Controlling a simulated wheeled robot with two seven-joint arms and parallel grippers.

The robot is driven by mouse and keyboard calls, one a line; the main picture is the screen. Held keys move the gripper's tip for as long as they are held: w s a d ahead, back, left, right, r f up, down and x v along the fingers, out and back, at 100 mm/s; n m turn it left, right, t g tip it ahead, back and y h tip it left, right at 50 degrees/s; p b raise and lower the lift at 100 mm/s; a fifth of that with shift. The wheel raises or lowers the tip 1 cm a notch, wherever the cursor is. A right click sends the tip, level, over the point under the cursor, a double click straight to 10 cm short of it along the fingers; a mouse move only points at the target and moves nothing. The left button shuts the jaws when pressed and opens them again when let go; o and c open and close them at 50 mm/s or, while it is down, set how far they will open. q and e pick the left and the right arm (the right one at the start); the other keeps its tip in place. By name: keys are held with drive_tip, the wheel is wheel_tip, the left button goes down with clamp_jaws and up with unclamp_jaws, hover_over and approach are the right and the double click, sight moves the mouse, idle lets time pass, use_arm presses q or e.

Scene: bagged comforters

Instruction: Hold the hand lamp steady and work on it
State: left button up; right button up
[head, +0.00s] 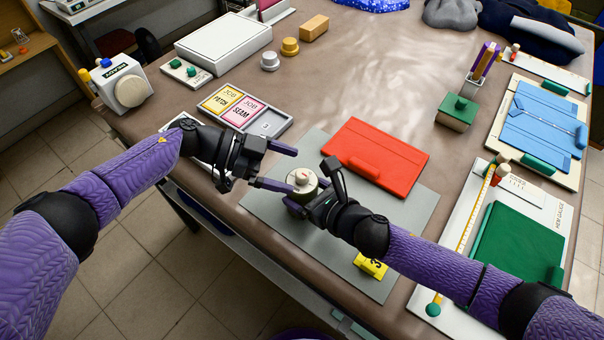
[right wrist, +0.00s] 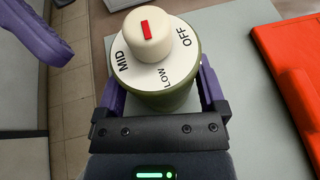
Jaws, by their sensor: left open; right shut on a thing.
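The hand lamp (head: 303,178) stands on the grey mat (head: 268,214). In the right wrist view it has a dark green body (right wrist: 172,98) and a white top dial lettered MID, LOW and OFF. A cream knob (right wrist: 147,38) with a red mark sits on the dial; I cannot tell which label the mark points at. My right gripper (head: 302,197) is shut around the lamp's body, one finger on each side. My left gripper (head: 283,167) is open and empty just left of the lamp, its fingers pointing toward it. Part of its purple finger shows in the right wrist view (right wrist: 36,30).
A red folder-like panel (head: 375,157) lies behind the lamp, partly on the mat. A yellow tag (head: 371,266) lies on the mat in front. A tray with job cards (head: 238,112) is behind my left gripper. A green panel on a white board (head: 515,245) is at right. Mid-table is clear.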

use_arm(q)
drive_tip(key=shift+v, duration=1.1)
drive_tip(key=shift+c, duration=0.3)
